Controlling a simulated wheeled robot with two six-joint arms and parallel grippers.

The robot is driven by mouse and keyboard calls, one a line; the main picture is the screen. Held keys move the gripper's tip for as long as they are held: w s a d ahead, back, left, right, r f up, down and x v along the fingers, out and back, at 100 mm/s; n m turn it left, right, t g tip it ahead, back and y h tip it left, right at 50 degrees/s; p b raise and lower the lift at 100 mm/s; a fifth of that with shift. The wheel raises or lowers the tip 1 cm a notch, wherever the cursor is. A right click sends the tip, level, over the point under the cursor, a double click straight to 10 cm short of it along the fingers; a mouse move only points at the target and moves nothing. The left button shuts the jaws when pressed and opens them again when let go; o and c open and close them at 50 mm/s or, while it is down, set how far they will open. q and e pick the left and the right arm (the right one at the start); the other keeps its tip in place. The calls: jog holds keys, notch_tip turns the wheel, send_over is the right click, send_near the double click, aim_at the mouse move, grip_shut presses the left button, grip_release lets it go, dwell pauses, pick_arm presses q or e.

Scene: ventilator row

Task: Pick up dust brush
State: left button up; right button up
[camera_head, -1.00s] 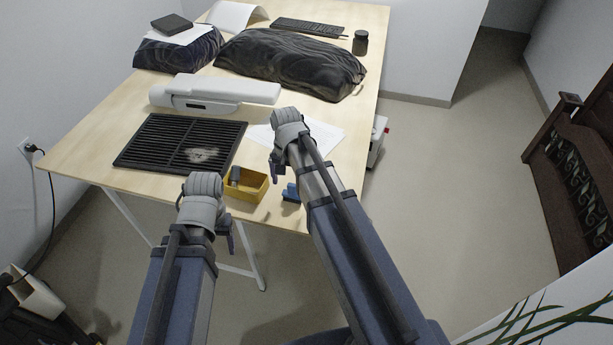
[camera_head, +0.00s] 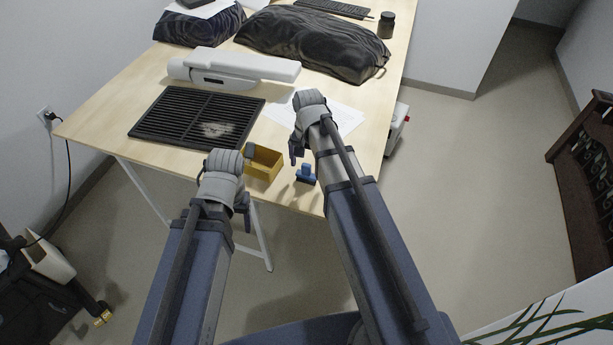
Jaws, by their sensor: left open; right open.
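A small blue object (camera_head: 306,174), which looks like the dust brush, stands on the table near its front right edge, to the right of a yellow tray (camera_head: 264,165). My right gripper (camera_head: 297,150) is just above and left of the blue object in the camera_head view, apart from it and empty; its wrist hides part of it. My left gripper (camera_head: 245,180) is at the table's front edge, in front of the yellow tray's left end, and looks empty. Its wrist hides much of its fingers.
A black slatted grille (camera_head: 180,118) with a pale dusty patch lies left of the tray. Behind are a white device (camera_head: 235,68), a paper sheet (camera_head: 345,117) and a dark wrapped bundle (camera_head: 310,42). The wooden table's (camera_head: 110,115) left front corner is bare.

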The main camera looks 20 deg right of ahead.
aim_at(306, 173)
jog(key=f+b, duration=0.4)
jog(key=shift+a+f, duration=0.25)
jog(key=shift+f, duration=0.15)
jog(key=shift+r, duration=0.1)
jog(key=c, duration=1.2)
notch_tip(306, 173, up, 10)
jog(key=p, duration=1)
jog(key=shift+s, duration=0.1)
